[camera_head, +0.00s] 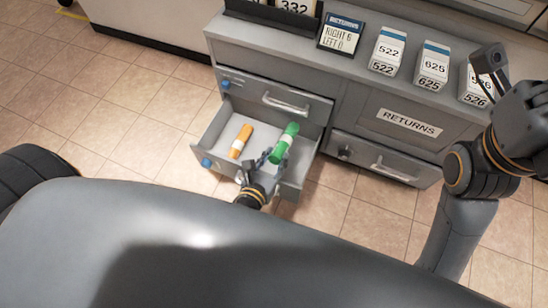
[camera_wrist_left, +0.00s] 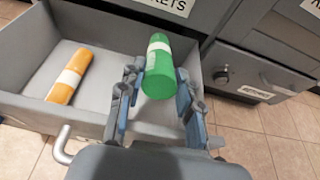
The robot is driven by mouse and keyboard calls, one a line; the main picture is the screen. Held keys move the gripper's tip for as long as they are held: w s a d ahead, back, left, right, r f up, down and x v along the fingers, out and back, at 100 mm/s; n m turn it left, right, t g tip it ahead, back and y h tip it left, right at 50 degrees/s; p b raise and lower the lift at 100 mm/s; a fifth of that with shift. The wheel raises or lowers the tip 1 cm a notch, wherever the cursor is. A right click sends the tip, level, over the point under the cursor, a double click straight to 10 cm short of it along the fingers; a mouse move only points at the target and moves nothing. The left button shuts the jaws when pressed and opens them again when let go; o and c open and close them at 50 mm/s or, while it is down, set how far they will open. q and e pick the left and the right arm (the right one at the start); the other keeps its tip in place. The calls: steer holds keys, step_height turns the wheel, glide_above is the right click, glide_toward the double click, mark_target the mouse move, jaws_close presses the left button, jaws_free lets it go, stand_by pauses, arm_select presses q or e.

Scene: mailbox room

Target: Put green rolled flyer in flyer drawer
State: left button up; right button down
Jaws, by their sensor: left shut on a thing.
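The green rolled flyer (camera_head: 281,150) with a white band is between the fingers of my left gripper (camera_head: 264,162), which is shut on it. In the left wrist view the green flyer (camera_wrist_left: 158,84) points its round near end at the camera, between both fingers (camera_wrist_left: 156,92). It is over the right part of the open drawer (camera_head: 209,129); I cannot tell whether it touches the drawer floor. The drawer also shows in the left wrist view (camera_wrist_left: 28,52). My right gripper (camera_head: 488,60) is raised near the cabinet top, its opening unclear.
An orange rolled flyer (camera_head: 240,141) lies in the drawer's left part. A closed drawer (camera_head: 290,100) is above it. The RETURNS panel (camera_head: 408,123) and another closed drawer (camera_head: 385,160) are to the right. Numbered mail stacks (camera_head: 433,65) and a sign (camera_head: 341,34) stand on top.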

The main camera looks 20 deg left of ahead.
arm_select(q)
steer(key=o, duration=1.2)
